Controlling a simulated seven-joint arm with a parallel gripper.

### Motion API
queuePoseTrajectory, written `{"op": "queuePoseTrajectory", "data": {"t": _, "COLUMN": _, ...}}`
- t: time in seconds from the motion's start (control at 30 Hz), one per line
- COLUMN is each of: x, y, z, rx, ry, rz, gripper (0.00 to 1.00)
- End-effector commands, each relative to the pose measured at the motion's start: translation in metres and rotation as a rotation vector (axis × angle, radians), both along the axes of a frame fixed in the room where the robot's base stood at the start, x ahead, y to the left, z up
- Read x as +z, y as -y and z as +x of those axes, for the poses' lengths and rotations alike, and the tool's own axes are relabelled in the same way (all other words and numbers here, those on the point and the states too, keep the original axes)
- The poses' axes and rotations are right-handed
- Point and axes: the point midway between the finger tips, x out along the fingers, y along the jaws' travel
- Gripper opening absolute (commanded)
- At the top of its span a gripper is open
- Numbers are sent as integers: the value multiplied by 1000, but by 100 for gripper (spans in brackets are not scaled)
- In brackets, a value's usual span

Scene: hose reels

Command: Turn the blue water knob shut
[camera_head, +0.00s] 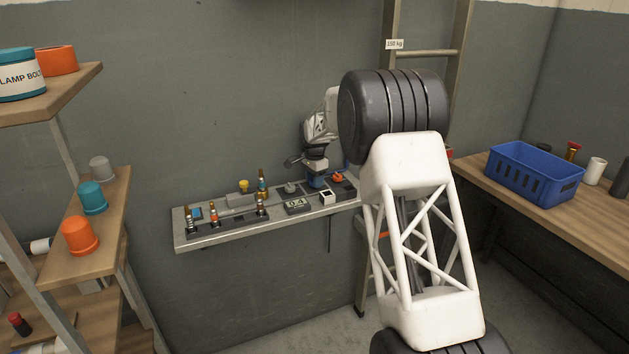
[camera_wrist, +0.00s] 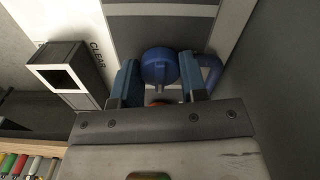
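The blue knob (camera_wrist: 158,66) is round and shows in the wrist view between the tips of my two blue fingers, one on its left and one on its right. My gripper (camera_wrist: 159,80) is spread around it; any gap on either side is very thin, and contact is unclear. A short pale stem shows below the knob. In the head view my gripper (camera_head: 315,178) points down at the right part of the grey wall shelf (camera_head: 215,238); the blue knob cannot be told apart there.
A curved blue piece (camera_wrist: 211,72) stands just right of my right finger. A dark square-ended block (camera_wrist: 62,75) is on the left. An orange-red part (camera_head: 337,177) and a display box (camera_head: 297,206) are near my gripper on the shelf. A blue crate (camera_head: 535,174) stands far right.

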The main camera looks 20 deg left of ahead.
Motion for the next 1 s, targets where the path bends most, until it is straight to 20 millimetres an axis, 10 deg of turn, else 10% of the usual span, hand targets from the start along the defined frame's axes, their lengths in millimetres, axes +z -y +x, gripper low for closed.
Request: {"op": "queuePoseTrajectory", "data": {"t": 1.0, "x": 2, "y": 0, "z": 0, "rx": 450, "ry": 0, "rz": 0, "gripper": 16}}
